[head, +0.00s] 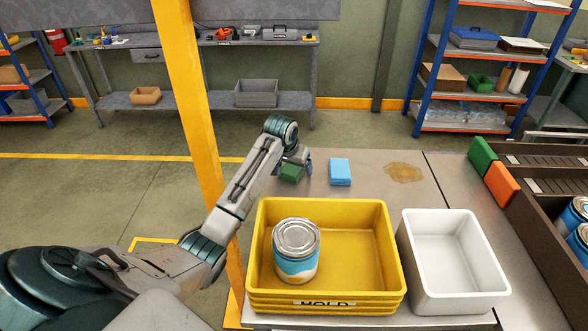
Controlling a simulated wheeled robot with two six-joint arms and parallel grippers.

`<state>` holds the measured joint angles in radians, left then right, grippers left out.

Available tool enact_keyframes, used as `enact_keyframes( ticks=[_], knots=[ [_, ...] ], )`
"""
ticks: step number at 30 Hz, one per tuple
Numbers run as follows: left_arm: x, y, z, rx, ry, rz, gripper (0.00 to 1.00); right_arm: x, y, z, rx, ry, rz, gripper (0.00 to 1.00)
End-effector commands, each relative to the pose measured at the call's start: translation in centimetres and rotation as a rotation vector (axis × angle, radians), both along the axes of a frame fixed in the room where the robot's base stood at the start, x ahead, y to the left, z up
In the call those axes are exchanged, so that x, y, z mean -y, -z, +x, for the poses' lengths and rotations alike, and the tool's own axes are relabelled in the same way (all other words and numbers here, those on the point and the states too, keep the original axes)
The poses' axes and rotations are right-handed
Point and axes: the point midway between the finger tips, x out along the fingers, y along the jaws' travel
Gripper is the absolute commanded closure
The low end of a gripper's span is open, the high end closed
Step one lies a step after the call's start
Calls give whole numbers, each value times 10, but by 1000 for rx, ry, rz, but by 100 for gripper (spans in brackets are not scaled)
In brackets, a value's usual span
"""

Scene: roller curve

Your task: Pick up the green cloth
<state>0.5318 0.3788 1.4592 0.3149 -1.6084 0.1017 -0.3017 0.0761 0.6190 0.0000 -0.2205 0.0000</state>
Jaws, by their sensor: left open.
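The green cloth (290,173) lies on the metal table at its back left, partly hidden by my left gripper. My left gripper (300,171) is over the cloth, with a finger showing at the cloth's right side. It is open; whether it touches the cloth cannot be made out. My right gripper is not in view.
A blue cloth (340,171) lies just right of the gripper. A yellow bin (375,250) holding a can (297,252) and a white bin (453,255) stand in front. A yellow post (190,100) rises left of the table. A brown stain (404,173) marks the tabletop.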

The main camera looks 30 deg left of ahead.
Motion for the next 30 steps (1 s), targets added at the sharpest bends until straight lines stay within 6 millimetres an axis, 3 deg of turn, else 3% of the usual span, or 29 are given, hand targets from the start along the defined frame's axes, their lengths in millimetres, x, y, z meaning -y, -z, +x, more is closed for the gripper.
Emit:
enact_keyframes(
  ticks=[10,11,18,26,30],
  knots=[
    [0,2,0,0,0,0,15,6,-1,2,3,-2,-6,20],
    [0,2,0,0,0,0,17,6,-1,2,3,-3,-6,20],
    [0,1,0,0,0,0,63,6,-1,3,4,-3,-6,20],
    [0,0,0,1,0,0,67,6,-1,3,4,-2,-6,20],
    [0,-12,2,6,0,1,67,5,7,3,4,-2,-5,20]
  ],
)
